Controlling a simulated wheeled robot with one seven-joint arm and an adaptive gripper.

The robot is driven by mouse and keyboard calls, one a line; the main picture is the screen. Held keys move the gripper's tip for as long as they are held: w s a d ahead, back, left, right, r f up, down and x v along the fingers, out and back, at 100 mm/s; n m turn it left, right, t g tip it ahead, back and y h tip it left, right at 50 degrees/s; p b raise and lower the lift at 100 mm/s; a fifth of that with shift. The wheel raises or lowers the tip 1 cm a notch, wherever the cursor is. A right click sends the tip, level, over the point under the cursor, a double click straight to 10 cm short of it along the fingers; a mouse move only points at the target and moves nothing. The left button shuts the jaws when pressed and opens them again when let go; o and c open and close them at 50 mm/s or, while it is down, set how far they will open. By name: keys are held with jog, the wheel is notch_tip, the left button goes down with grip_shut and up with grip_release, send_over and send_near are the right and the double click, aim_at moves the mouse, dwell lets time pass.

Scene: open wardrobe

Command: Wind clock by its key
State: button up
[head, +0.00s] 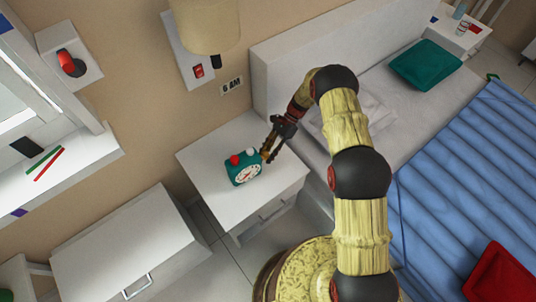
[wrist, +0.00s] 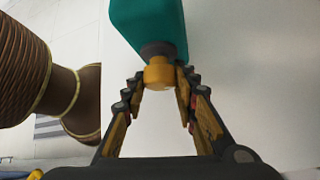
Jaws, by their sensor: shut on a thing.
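A yellow key (wrist: 158,74) on a dark grey stem sticks out of the clock's side towards my gripper (wrist: 160,88). My gripper is shut on the key, with one finger on each side of it. In the head view my gripper (head: 269,152) reaches the clock's right side from above right. The key is hardly visible there.
The bed (head: 440,150) with a teal pillow (head: 425,65) lies to the right. A white cabinet (head: 130,245) stands at lower left. The tabletop around the clock is clear.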

jog(key=shift+a+g, duration=0.1)
jog(key=shift+g, duration=0.2)
dwell(0.4)
jog(key=o, duration=1.2)
jog(key=v, duration=1.2)
